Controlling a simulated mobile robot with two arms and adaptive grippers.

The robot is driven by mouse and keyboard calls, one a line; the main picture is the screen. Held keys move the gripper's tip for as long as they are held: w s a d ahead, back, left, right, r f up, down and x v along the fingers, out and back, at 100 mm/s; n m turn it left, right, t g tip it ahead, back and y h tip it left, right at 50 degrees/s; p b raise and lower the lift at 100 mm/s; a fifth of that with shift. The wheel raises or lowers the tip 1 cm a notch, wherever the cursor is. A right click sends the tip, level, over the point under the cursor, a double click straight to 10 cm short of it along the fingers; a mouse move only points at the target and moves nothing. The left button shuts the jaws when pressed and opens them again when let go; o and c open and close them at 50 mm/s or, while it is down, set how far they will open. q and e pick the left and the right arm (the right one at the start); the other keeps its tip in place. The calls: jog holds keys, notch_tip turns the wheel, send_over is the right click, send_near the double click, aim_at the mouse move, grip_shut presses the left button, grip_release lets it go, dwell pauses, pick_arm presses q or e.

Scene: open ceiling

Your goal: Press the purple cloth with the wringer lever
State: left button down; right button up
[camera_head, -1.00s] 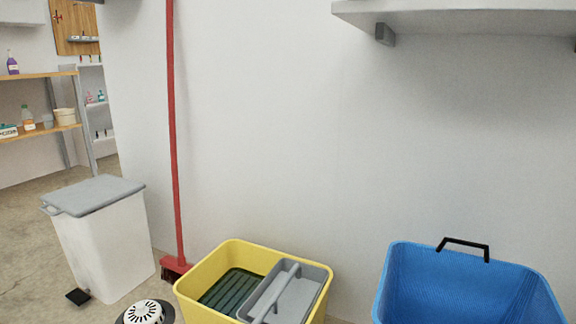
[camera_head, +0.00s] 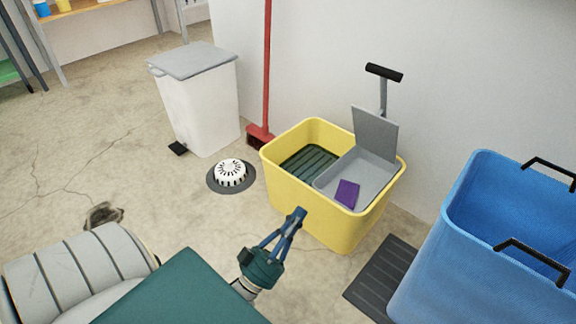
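The purple cloth (camera_head: 347,193) lies in the grey wringer tray (camera_head: 329,181) on the right side of the yellow bucket. The wringer's grey press plate (camera_head: 375,133) stands raised at the back of the tray. The wringer lever (camera_head: 384,74) rises behind it with a black grip at its top. My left gripper (camera_head: 298,214) is in front of the bucket's near wall in the picture, with its fingertips together and nothing seen between them. It is apart from the cloth and lever. My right gripper is not in view.
The yellow bucket (camera_head: 290,209) stands near the wall with a dark green grate (camera_head: 309,165) inside. A blue bin (camera_head: 446,265) and dark mat (camera_head: 384,278) are at right. A white bin (camera_head: 203,108), red broom (camera_head: 267,70) and floor drain (camera_head: 230,174) are at left.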

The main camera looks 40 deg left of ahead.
pick_arm(q)
jog(key=s+f, duration=0.3)
jog(key=shift+f, duration=0.1)
jog(key=shift+a, duration=0.1)
dwell(0.5)
